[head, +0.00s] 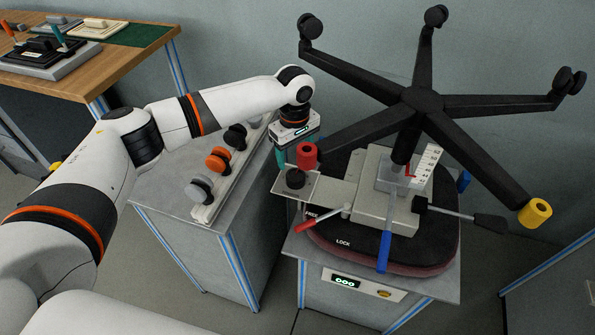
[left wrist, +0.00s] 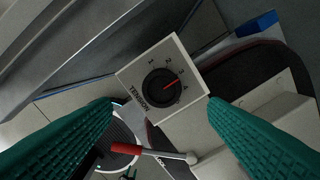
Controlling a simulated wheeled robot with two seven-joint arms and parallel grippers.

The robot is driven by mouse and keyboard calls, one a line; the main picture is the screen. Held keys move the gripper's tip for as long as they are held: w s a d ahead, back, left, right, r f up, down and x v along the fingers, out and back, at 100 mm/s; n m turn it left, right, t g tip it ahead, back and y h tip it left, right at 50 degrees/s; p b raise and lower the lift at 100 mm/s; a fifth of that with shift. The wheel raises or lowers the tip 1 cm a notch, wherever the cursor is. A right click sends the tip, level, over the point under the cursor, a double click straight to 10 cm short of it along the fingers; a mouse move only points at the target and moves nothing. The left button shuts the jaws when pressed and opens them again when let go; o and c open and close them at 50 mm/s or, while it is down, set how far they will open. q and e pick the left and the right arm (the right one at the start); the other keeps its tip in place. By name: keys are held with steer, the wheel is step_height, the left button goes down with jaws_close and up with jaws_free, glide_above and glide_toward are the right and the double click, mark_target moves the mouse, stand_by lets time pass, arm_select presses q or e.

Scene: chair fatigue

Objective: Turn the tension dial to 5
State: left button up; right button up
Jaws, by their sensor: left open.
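The tension dial (head: 296,179) is a round black knob on a pale square plate (head: 326,188) beside the upturned chair's mechanism. In the left wrist view the dial (left wrist: 160,88) has a red pointer line aimed close to the 3. My left gripper (head: 291,152) hangs just above the dial, with green fingers. In the left wrist view the gripper (left wrist: 162,104) is open, its fingers on either side of the dial and apart from it. My right gripper is not in view.
The upturned chair base (head: 425,100) rises behind, with a red-capped leg end (head: 306,155) close to my left gripper. A red lever (head: 320,219) and a blue lever (head: 385,250) stick out in front.

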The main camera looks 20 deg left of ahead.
mark_target(296, 174)
arm_select(q)
step_height(296, 174, down, 7)
steer(key=shift+w+r, duration=0.1)
steer(key=shift+f, duration=0.75)
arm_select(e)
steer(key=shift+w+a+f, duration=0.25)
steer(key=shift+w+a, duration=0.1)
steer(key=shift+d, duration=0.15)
